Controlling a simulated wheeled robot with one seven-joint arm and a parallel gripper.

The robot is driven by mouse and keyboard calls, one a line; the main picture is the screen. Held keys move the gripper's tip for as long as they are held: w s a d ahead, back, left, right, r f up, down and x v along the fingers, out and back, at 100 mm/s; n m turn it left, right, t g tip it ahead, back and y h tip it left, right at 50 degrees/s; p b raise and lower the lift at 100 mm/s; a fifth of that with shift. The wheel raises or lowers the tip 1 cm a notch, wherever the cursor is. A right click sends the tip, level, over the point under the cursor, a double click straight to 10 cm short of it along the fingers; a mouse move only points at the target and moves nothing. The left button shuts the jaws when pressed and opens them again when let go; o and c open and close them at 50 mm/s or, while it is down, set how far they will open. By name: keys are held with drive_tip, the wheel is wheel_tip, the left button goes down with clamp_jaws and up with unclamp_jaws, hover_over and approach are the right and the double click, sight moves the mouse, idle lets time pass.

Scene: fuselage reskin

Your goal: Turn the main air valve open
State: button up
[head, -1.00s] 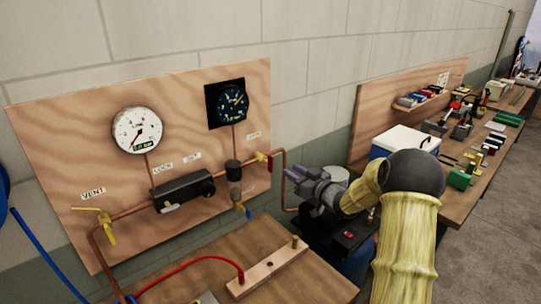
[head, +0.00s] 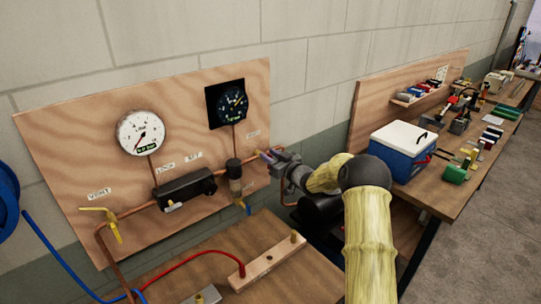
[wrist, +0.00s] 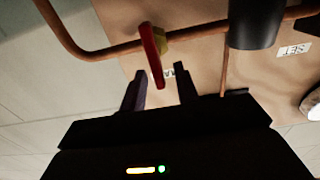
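The main air valve shows in the wrist view as a red lever (wrist: 153,55) with a brass body on a copper pipe. The lever points down in that picture, and its lower end lies between my fingertips as seen there. My gripper (wrist: 160,74) is open, with a finger on either side of the lever; contact cannot be told. In the head view my gripper (head: 267,155) is at the right edge of the wooden panel (head: 80,150) and hides the red lever.
Left along the pipe are a filter unit (head: 234,178), a black regulator (head: 185,188) and a yellow vent valve (head: 102,219). A white gauge (head: 140,132) and a black gauge (head: 228,104) hang above. A blue cooler (head: 403,150) stands on the right bench.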

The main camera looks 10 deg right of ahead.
drive_tip(key=shift+w+a, duration=0.1)
clamp_jaws()
drive_tip(key=shift+a+f+n+b, duration=0.15)
drive_tip(key=shift+n+b, duration=0.25)
drive_tip(key=shift+b, duration=0.65)
drive_tip(key=n+b, duration=0.4)
drive_tip(key=b, duration=0.2)
drive_tip(key=s+a+f+n+b, duration=0.1)
drive_tip(key=n+b, duration=0.2)
drive_tip(key=b, duration=0.3)
drive_tip(key=a+n+b, duration=0.1)
drive_tip(key=n+b, duration=0.3)
drive_tip(key=b, duration=0.3)
drive_tip(key=shift+s+f+n, duration=0.15)
drive_tip(key=shift+f+n, duration=0.15)
drive_tip(key=shift+f, duration=0.1)
drive_tip(key=n+b, duration=0.1)
drive_tip(key=b, duration=0.1)
drive_tip(key=n+b, duration=0.2)
drive_tip(key=shift+f, duration=0.35)
drive_tip(key=shift+f+n+b, duration=0.1)
drive_tip(key=shift+n+b, duration=1.1)
drive_tip(key=shift+n, duration=0.1)
drive_tip(key=shift+a, duration=0.1)
